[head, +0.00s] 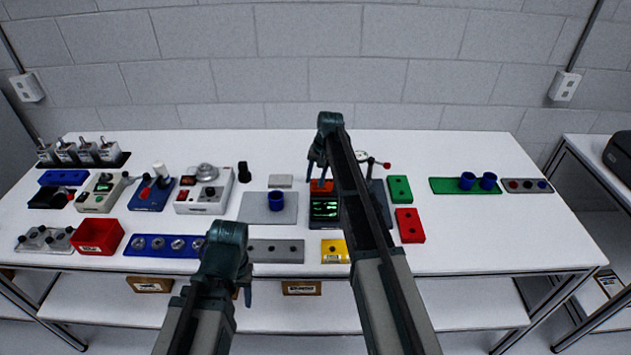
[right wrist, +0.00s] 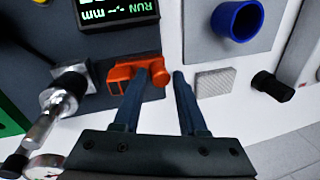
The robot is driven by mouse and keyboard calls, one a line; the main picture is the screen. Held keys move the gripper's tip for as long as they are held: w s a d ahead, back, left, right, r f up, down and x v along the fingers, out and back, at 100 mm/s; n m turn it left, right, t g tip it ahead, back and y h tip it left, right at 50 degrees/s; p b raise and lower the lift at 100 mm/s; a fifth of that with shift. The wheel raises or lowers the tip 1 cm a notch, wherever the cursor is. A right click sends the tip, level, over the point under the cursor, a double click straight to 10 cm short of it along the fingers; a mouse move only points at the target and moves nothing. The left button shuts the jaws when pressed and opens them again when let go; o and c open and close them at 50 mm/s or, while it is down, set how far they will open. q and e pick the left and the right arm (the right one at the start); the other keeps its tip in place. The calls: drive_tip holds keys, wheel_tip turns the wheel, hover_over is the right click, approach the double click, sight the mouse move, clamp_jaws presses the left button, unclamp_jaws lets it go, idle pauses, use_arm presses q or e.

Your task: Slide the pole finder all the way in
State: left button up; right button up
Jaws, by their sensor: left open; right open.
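An orange part (right wrist: 127,73) with a round knob, which I take for the pole finder, sits at the edge of a dark unit with a lit display (right wrist: 118,12). In the head view the orange part (head: 321,185) is just behind the green-lit display (head: 325,209). My right gripper (right wrist: 167,72) is open over it. Its left finger overlaps the orange part near the knob, and its right finger is beyond the knob. I cannot tell whether they touch. My left gripper (head: 243,291) is open, low at the table's front edge, away from the unit.
A dial gauge (right wrist: 44,167) and a metal rod fitting (right wrist: 65,92) are left of the right gripper. A grey plate with a blue cup (head: 276,201) stands beside the unit. A red block (head: 409,225) and green block (head: 399,188) are to its right. The table's right front is clear.

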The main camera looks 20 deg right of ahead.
clamp_jaws()
idle(1.4)
